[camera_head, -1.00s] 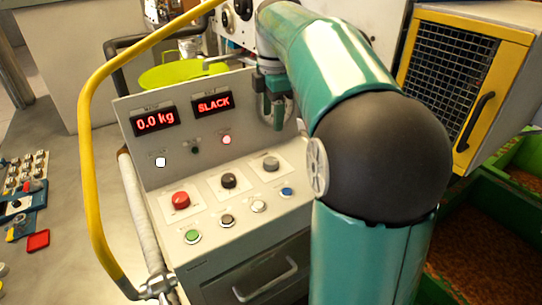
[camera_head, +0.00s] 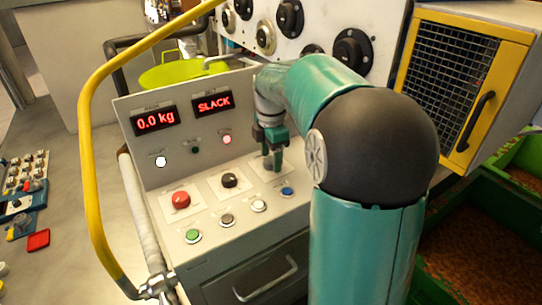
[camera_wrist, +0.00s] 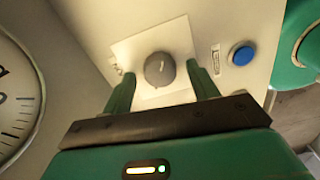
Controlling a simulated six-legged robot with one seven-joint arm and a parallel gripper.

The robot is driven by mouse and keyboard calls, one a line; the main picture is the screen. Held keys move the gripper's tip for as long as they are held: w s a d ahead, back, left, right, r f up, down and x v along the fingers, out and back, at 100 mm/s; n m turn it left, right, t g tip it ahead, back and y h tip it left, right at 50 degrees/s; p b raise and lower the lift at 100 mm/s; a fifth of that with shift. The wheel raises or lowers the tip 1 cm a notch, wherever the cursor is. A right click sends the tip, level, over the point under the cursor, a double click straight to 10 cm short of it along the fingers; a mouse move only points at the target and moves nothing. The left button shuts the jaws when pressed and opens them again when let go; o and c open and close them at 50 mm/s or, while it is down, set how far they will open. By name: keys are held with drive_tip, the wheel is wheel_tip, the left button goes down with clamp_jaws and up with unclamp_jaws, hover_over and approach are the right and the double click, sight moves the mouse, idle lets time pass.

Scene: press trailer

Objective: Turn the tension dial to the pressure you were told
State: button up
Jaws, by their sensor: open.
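My gripper (camera_head: 273,165) is over the right end of the sloped control console (camera_head: 215,268), pointing down at its right-hand knob plate. In the wrist view, the round grey dial (camera_wrist: 160,69) with a light pointer mark sits on a pale square plate. My open fingers (camera_wrist: 160,76) are on either side of the dial, with a visible gap to it. In the head view the gripper hides most of this dial. A red display (camera_head: 153,120) reads "0.0 kg" and another (camera_head: 213,103) reads "SLACK".
A red knob (camera_head: 181,200) and a black knob (camera_head: 229,180) stand left of the gripper. A blue button (camera_head: 287,191) lies close by; it also shows in the wrist view (camera_wrist: 243,55). A yellow rail (camera_head: 88,150) curves along the left. A yellow-framed mesh door (camera_head: 458,75) is at right.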

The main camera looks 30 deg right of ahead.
drive_tip(key=shift+f, duration=0.25)
drive_tip(key=shift+c, duration=0.2)
drive_tip(key=c, duration=0.9)
drive_tip(key=shift+c, duration=0.2)
